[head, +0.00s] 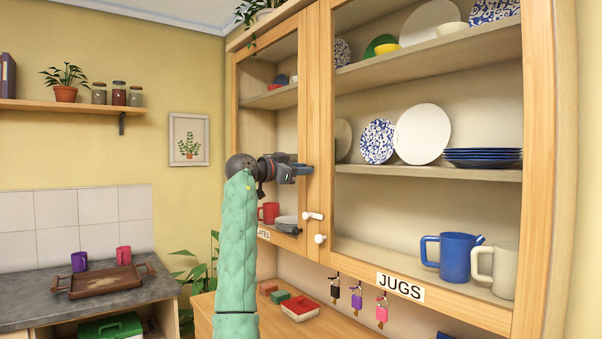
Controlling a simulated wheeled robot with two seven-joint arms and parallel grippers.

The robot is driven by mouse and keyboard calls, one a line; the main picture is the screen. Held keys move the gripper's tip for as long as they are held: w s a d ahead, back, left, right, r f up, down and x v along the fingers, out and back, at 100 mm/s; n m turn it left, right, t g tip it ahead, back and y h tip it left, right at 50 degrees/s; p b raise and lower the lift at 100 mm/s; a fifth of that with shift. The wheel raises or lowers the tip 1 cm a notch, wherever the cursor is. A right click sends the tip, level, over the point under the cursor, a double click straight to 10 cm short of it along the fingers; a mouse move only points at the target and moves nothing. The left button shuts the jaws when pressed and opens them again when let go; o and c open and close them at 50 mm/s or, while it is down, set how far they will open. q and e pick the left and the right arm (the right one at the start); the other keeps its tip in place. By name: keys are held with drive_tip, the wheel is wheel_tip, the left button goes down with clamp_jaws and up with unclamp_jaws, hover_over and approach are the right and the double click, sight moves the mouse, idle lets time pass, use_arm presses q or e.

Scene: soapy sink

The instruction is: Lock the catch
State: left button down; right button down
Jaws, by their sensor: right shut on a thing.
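My right gripper (297,170) is at the meeting edges of the two cabinet doors, about halfway up. It is shut on a small dark blue piece (310,170) at the door frame, which looks like the catch; the fingers hide much of it. Below it, a white horizontal turn-piece (313,216) and a round white knob (320,238) sit on the door frames. The left glass door (307,110) and the right glass door (316,120) look closed or nearly so. My left gripper is not in view.
The cabinet holds plates, a blue jug (455,258) and a cream jug (496,270). A tray (105,281) stands on the left worktop.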

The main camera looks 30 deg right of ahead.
drive_tip(key=shift+r, duration=0.1)
drive_tip(key=c, duration=1.3)
unclamp_jaws()
drive_tip(key=shift+o, duration=0.2)
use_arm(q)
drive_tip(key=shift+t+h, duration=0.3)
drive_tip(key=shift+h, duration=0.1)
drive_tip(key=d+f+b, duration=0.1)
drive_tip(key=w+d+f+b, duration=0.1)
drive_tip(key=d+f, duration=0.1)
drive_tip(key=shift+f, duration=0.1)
use_arm(e)
drive_tip(key=a, duration=0.7)
drive_tip(key=shift+s+a, duration=0.25)
drive_tip(key=shift+a, duration=0.1)
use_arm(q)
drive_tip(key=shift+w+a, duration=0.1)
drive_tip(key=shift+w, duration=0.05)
